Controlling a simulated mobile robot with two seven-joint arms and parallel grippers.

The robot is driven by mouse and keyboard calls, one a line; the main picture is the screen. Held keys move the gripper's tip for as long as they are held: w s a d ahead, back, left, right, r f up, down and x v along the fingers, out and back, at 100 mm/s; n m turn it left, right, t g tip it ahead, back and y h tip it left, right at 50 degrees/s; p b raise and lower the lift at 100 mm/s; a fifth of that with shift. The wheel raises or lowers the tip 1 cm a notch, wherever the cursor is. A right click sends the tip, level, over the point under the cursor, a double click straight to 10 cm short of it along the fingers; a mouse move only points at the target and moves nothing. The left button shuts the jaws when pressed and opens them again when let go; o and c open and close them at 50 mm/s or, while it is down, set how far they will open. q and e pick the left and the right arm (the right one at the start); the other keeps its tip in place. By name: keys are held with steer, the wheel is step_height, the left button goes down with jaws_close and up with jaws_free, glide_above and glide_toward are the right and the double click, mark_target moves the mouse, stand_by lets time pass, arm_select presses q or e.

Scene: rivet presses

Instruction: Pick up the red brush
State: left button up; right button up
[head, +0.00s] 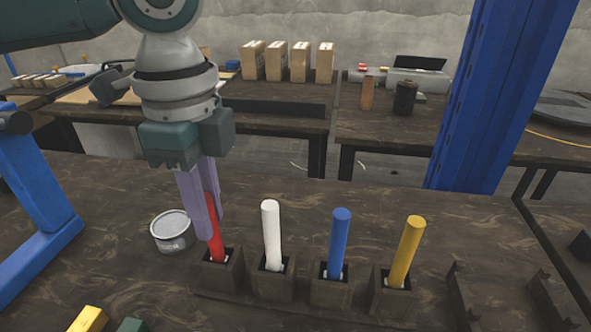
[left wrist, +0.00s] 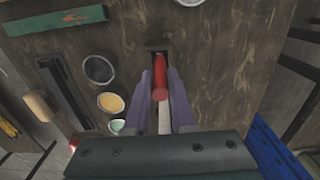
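The red brush (head: 216,246) stands upright in the leftmost dark holder of the row, its upper part partly hidden by my left gripper. My left gripper (head: 206,222) points down over it, its two pale purple fingers beside the red handle. In the left wrist view the red handle (left wrist: 160,76) lies between the fingers of my left gripper (left wrist: 160,80). The fingers are close to the handle, but I cannot tell whether they press on it. My right gripper is in neither view.
A white brush (head: 271,235), a blue brush (head: 338,243) and a yellow brush (head: 408,250) stand in holders to the right. A round can (head: 172,238) stands just left of the red brush. A blue post (head: 490,100) rises at the right.

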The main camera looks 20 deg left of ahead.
arm_select(q)
jaws_close()
steer(key=shift+r, duration=0.1)
